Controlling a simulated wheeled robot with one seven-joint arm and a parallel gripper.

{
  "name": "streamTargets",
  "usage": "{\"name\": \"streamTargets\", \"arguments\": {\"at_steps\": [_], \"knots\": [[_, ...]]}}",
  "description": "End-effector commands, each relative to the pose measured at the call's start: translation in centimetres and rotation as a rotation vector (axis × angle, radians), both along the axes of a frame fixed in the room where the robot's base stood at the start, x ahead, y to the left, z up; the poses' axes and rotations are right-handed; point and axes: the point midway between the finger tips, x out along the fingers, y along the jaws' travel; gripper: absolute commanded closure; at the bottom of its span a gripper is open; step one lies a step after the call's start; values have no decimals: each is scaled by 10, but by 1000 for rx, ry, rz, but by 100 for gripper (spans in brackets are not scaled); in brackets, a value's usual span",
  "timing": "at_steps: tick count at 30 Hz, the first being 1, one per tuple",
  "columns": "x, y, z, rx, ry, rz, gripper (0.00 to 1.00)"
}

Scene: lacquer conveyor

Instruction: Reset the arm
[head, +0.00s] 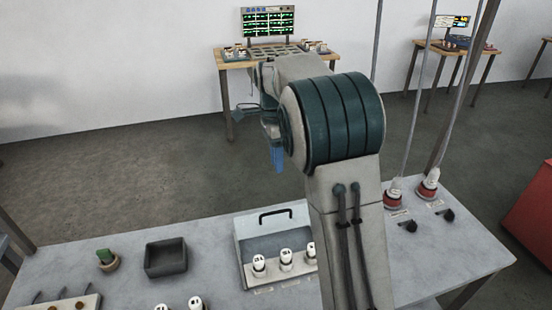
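My arm rises from the bottom right of centre in the head view and bends away over the grey worktable (210,235). My gripper (277,158) hangs at the far end of the arm, left of the big dark-green joint, with blue parts pointing down. It is small and partly hidden by my arm, so I cannot tell whether it is open or shut. It appears above the table's far side, apart from the objects on it.
On the table are a black open bin (166,257), a green-topped knob (106,258), a grey handled tray (243,262) with white bottles, and two red-based bottles (428,184) beside upright poles. A wooden table (232,66) with a monitor stands behind. A red cabinet (530,215) is at right.

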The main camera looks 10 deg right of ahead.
Motion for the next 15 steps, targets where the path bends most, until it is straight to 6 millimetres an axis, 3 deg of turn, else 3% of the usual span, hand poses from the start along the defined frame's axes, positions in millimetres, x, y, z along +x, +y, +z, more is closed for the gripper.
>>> {"name": "streamTargets", "arguments": {"at_steps": [8,15], "knots": [[-11,-3,7,19,-20,55,69],[-67,-17,30,89,-127,366,69]]}}
